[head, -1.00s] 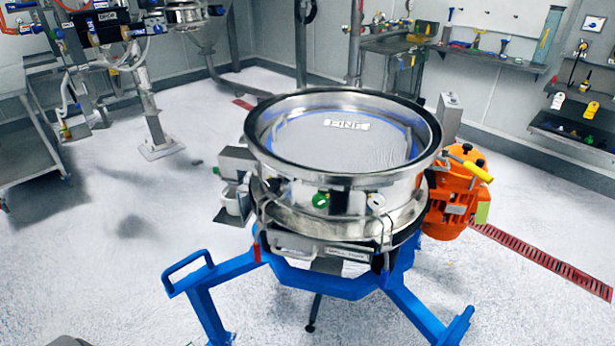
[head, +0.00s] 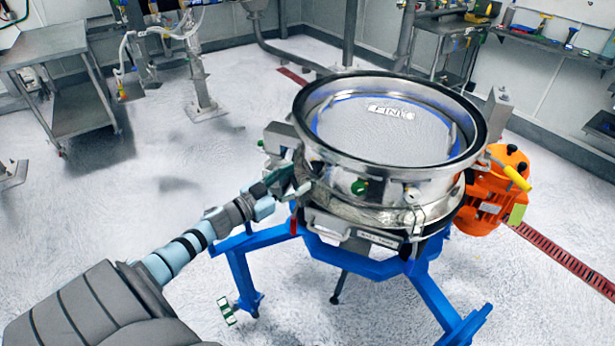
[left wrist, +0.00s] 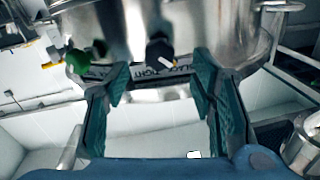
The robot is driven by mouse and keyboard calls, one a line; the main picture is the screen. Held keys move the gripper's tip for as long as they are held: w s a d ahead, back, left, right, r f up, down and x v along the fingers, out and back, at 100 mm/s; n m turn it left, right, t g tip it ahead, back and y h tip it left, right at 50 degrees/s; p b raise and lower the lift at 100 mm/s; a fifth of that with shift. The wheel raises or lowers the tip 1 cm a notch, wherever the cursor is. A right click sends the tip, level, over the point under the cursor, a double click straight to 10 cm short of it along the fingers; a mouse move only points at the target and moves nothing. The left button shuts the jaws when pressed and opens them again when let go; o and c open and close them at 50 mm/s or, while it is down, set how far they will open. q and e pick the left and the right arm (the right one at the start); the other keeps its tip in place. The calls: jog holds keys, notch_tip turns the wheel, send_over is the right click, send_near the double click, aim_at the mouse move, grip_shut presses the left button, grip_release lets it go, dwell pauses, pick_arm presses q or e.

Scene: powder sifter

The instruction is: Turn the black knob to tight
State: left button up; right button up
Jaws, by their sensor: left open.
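The black knob (left wrist: 158,50) with a pale pointer is on the side of the steel sifter in the left wrist view. A label plate (left wrist: 150,71) under it reads something like "slack" and "tight". My left gripper (left wrist: 161,69) is open, its two green fingers apart with the knob ahead between their tips. Contact cannot be told. In the head view my left gripper (head: 285,187) is at the left side of the sifter (head: 385,185); I cannot make out the black knob there. My right gripper is not in view.
A green knob (left wrist: 82,60) is left of the black knob in the wrist view. The sifter stands on a blue frame (head: 360,262) with an orange motor (head: 492,195) at its right. A grey cart (head: 75,110) stands back left. The floor around is mostly clear.

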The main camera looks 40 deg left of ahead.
aim_at(312, 170)
pick_arm(q)
jog(key=w, duration=0.2)
jog(key=w+d, duration=0.1)
jog(key=w, duration=0.2)
jog(key=shift+c, duration=0.6)
jog(key=c, duration=1)
